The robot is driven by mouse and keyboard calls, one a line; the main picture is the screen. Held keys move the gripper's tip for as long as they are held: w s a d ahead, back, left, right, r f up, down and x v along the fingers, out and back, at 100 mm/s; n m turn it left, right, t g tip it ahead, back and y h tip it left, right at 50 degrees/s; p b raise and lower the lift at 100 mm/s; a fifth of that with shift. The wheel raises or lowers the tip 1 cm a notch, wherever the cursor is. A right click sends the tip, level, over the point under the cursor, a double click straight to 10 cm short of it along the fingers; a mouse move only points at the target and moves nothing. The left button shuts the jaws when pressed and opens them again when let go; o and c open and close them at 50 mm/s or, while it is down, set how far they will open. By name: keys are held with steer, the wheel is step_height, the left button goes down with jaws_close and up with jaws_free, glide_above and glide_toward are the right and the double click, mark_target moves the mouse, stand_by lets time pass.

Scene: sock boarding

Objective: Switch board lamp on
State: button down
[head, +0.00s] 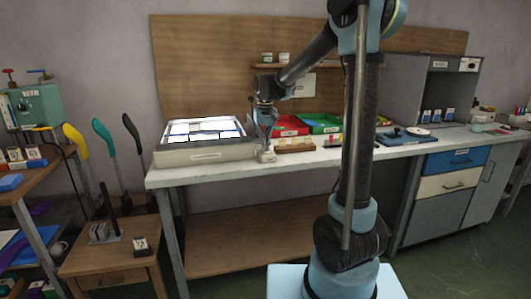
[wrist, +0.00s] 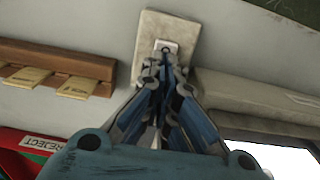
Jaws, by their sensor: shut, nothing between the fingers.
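A beige switch box (head: 267,157) stands on the bench by the right front corner of the light board (head: 205,152). In the wrist view the switch plate (wrist: 151,24) has a small pale rocker (wrist: 160,45) on it. My gripper (head: 266,143) points down at the switch box. In the wrist view my gripper (wrist: 165,58) is shut and empty, with its tips over the rocker. The tips partly hide the rocker, so I cannot tell whether they touch it or which way it is tipped. The board's top looks bright white with dark-edged panels.
A wooden rack (head: 295,145) with pale cards is right of the switch box. Behind it are a red tray (head: 288,125) and a green tray (head: 318,122). A blue board (head: 405,137) lies farther right. Colored-handled paddles (head: 104,140) stand left of the bench.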

steer(key=shift+r, duration=3.5)
